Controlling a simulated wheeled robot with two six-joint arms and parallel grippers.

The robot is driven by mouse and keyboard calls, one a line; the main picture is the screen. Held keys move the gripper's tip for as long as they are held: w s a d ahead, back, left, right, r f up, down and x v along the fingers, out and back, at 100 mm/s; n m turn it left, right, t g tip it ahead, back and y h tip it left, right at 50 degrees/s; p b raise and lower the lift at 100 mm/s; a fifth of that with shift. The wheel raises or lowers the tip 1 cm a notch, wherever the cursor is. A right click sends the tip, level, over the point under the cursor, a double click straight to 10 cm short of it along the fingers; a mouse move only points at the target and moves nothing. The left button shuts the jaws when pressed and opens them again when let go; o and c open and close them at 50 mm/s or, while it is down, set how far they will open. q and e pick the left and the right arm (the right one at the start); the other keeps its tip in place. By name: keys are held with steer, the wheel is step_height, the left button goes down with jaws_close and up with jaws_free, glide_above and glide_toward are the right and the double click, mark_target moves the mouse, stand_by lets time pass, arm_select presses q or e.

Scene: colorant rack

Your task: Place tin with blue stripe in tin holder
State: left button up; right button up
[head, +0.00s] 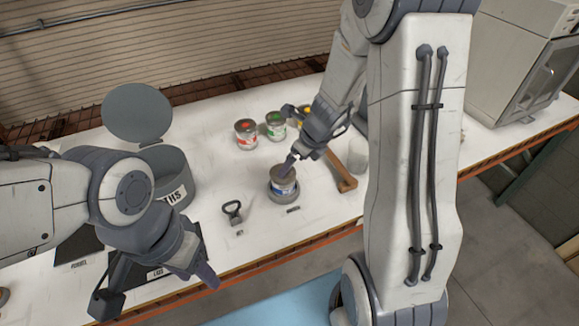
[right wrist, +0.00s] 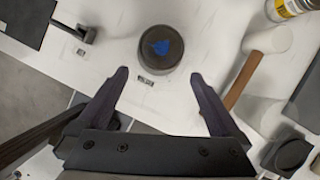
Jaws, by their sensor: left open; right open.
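The tin with the blue stripe (head: 284,184) stands upright in the low grey round tin holder (head: 284,196) near the front middle of the table. In the right wrist view the tin's dark round lid with a blue patch (right wrist: 161,47) shows just beyond my fingertips. My right gripper (head: 288,165) is at the tin's top in the head view. In the right wrist view its fingers (right wrist: 160,76) are spread wide and hold nothing. My left gripper (head: 158,283) is open and empty at the table's front left edge, away from the tin.
Tins with red (head: 246,134), green (head: 276,126) and yellow (head: 305,113) marks stand behind. A mallet (head: 342,172) lies right of the holder, and a dark opener-like tool (head: 232,211) lies left. A grey lidded bin (head: 170,172) stands left. A boxy machine (head: 530,55) is far right.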

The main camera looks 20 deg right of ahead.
steer(key=s+a+r+n+g+y, duration=0.1)
steer(key=s+a+r+n, duration=0.3)
steer(key=a+n, duration=0.45)
steer(key=s+a+r+n+g+y, duration=0.1)
steer(key=s+a+r+n, duration=0.3)
steer(key=a+n, duration=0.45)
steer(key=s+r+n+g+h, duration=0.2)
steer(key=s+n+h, duration=0.1)
steer(key=s+n, duration=1.3)
steer(key=n, duration=0.5)
steer(key=shift+s+a+r, duration=0.2)
steer(key=shift+s+a, duration=0.15)
steer(key=shift+a, duration=0.05)
